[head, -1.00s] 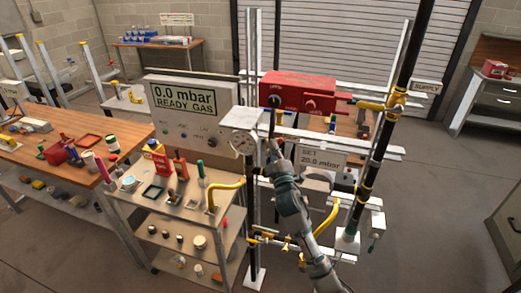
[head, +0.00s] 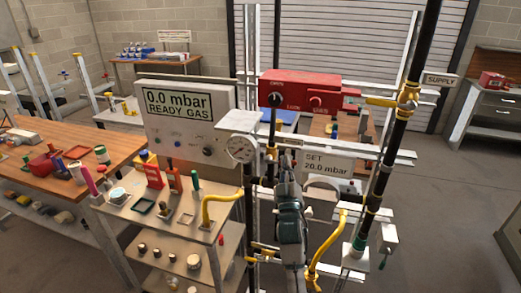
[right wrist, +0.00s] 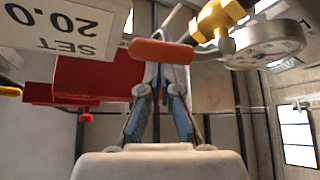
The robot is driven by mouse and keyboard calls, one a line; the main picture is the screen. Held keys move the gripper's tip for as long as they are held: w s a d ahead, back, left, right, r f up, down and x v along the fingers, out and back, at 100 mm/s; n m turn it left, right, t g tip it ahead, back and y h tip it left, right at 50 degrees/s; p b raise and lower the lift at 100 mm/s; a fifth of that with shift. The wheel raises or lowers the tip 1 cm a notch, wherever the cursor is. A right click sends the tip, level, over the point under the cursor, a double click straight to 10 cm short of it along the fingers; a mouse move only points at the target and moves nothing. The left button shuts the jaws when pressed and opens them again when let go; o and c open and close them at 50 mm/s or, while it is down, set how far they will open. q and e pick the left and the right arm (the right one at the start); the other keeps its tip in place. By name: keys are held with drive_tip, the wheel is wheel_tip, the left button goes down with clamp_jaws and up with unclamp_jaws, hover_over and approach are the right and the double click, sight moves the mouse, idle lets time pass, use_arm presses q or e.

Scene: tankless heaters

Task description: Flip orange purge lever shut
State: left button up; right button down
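The orange purge lever (right wrist: 162,52) lies nearly level across the upper middle of the right wrist view, which is upside down. My right gripper (right wrist: 165,75) has its fingers drawn in close together, with the tips right at the lever. The lever overlaps the tips, so I cannot tell whether they touch it; it does not look pinched between them. In the head view the right gripper (head: 284,165) points up below the red box (head: 312,92), beside the pressure gauge (head: 241,148); I cannot make out the lever there. My left gripper is not in view.
A SET 20.0 mbar sign (head: 328,163) stands close right of the gripper. A display panel (head: 186,112) reads 0.0 mbar READY GAS. Yellow pipes (head: 222,206) and a black supply pipe (head: 392,150) flank the arm. Open floor lies at right.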

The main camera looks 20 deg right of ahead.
drive_tip(key=shift+s+d+f, duration=0.1)
drive_tip(key=shift+d+f, duration=0.1)
drive_tip(key=shift+f, duration=0.5)
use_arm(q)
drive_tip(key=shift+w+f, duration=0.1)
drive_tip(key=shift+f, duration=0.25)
use_arm(e)
drive_tip(key=shift+f, duration=0.5)
drive_tip(key=shift+r, duration=0.1)
wheel_tip(320, 180, up, 4)
drive_tip(key=p, duration=0.4)
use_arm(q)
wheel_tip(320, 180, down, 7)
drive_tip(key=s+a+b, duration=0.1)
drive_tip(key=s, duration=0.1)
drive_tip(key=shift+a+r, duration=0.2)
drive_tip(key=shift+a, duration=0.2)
use_arm(e)
drive_tip(key=s+a+f, duration=0.5)
drive_tip(key=s+a, duration=0.1)
drive_tip(key=s, duration=0.1)
drive_tip(key=shift+s, duration=0.4)
